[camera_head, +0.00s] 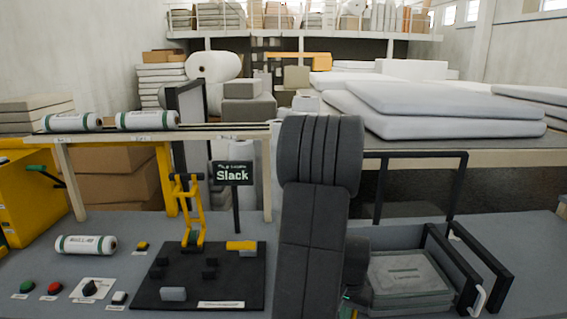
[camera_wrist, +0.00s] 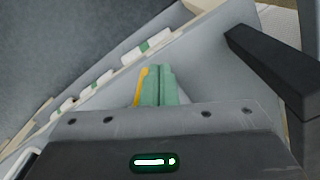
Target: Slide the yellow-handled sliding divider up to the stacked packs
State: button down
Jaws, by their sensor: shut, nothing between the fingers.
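The stacked packs (camera_head: 405,278) are grey, flat and labelled, and lie in a low grey tray at the lower right of the head view. Right of them stand two black upright panels; the nearer panel (camera_head: 452,268) is close beside the packs. A pale curved handle (camera_head: 480,301) shows low between the panels. No clearly yellow handle shows there, so I cannot tell which panel is the sliding divider. My gripper (camera_wrist: 158,85) has green fingers shut together and empty in the wrist view, over a grey surface. In the head view my arm mostly hides it.
A black bar (camera_wrist: 275,70) crosses the right of the wrist view. A black board (camera_head: 230,290) with a yellow lever (camera_head: 194,215) lies left of my arm. A white roll (camera_head: 86,245) lies farther left. A black frame (camera_head: 415,158) stands behind the tray.

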jog(key=shift+d, duration=2.45)
jog(key=shift+a, duration=0.2)
jog(key=shift+a, duration=1.05)
notch_tip(320, 180, up, 9)
jog(key=p, duration=0.6)
jog(key=shift+r+p, duration=0.1)
jog(key=shift+p, duration=0.2)
jog(key=shift+f, duration=0.2)
notch_tip(320, 180, down, 9)
jog(key=b, duration=0.7)
jog(key=shift+d+r, duration=0.1)
